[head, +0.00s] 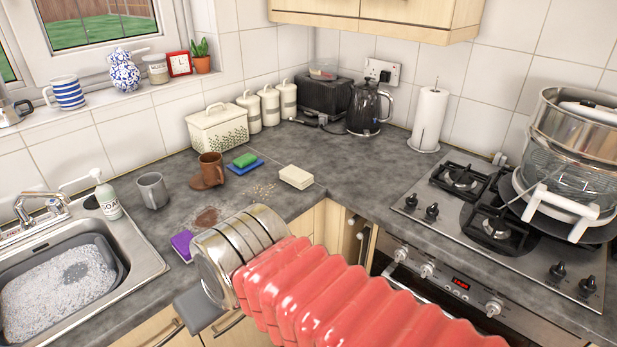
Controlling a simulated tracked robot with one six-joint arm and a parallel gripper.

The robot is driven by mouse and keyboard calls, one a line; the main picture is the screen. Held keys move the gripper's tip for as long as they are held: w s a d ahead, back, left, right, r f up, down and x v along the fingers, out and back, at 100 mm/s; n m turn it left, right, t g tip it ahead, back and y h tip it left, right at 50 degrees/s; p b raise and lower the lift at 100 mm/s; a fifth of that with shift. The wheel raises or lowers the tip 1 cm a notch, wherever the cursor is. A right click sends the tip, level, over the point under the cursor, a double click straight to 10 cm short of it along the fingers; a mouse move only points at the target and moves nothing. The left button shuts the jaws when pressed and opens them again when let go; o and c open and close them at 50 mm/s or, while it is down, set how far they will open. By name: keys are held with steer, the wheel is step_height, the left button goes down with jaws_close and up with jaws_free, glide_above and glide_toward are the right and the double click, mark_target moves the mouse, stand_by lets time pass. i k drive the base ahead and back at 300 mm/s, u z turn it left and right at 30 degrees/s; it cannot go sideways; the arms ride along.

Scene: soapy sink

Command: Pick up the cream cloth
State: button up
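The cream cloth (296,177) lies folded in a small flat block on the dark grey worktop, right of the blue and green sponges. Nothing touches it. My arm reaches in from the lower right, with red ribbed covering and metal rings. A grey part of my gripper (200,310) shows below the metal end, in front of the worktop's front edge. My gripper is nearer to me than the cloth and to its left, apart from it. The metal end hides most of the gripper, so I cannot see whether the fingers are apart.
Crumbs (263,190) lie left of the cloth. The soapy sink (150,265) is at left, the hob (440,215) at right. Worktop behind the cloth is clear.

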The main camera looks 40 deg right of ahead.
mark_target(298, 177)
steer(key=z, duration=2)
steer(key=k, duration=1)
steer(key=u, duration=0.5)
steer(key=i, duration=0.7)
